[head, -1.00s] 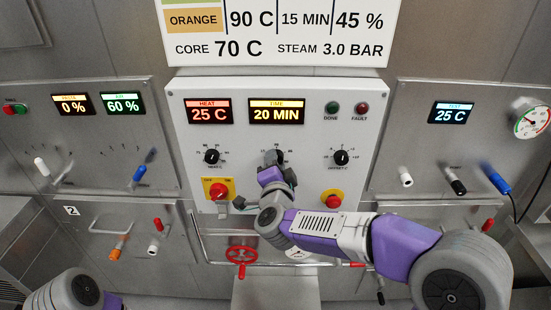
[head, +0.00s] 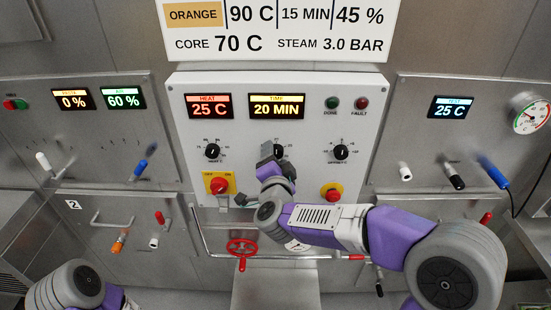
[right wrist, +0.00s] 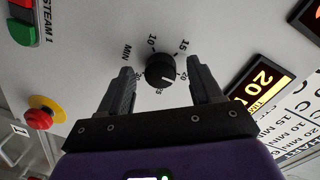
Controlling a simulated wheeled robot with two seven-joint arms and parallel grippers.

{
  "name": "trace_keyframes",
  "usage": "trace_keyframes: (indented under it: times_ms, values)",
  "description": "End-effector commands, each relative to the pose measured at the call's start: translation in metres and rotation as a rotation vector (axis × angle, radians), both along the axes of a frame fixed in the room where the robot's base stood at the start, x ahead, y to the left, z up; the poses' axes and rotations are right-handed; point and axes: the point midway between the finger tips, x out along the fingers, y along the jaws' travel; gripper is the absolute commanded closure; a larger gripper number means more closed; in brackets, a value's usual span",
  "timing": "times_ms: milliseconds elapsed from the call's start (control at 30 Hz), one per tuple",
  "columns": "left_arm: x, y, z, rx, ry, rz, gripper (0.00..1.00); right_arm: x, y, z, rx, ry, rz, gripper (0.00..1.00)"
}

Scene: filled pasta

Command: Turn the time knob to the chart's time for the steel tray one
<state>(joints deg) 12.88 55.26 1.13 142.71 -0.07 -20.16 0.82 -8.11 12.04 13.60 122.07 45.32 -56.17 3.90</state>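The black time knob (head: 279,151) sits on the white panel below the yellow TIME display (head: 277,106), which reads 20 MIN. In the head view my right gripper partly hides the knob. In the right wrist view the knob (right wrist: 160,71) shows whole, with its white pointer and dial numbers around it. My right gripper (right wrist: 160,78) is open, one finger to each side of the knob, not visibly touching it. The chart (head: 280,30) shows an orange row with 90 C, 15 MIN and 45 %; its upper part is cut off. My left gripper is out of view.
The heat knob (head: 212,151) is left of the time knob and the offset knob (head: 341,152) right. A red valve wheel (head: 242,248) and a rail are lower down. Side panels carry more levers.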

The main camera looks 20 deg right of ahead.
Motion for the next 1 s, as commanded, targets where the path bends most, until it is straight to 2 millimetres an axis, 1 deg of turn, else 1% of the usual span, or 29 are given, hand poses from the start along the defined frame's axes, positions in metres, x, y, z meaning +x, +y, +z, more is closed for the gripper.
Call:
trace_keyframes:
  times_ms: [267, 367, 600, 700, 833, 1000]
  values:
    - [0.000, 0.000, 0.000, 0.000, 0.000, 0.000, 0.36, -0.003, 0.001, 0.001, 0.001, -0.001, 0.000, 0.36]
    - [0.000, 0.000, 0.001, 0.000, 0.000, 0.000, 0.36, -0.013, 0.004, 0.002, 0.000, 0.000, 0.004, 0.36]
    - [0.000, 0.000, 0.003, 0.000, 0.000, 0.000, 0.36, -0.053, 0.014, 0.005, 0.000, -0.002, 0.002, 0.36]
    - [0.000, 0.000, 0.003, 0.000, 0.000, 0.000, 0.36, -0.065, 0.017, 0.006, 0.000, -0.001, 0.002, 0.36]
    - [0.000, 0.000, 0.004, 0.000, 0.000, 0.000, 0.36, -0.072, 0.019, 0.006, 0.000, 0.000, 0.001, 0.36]
    - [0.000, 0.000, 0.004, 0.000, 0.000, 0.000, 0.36, -0.074, 0.019, 0.006, 0.000, 0.001, 0.001, 0.36]
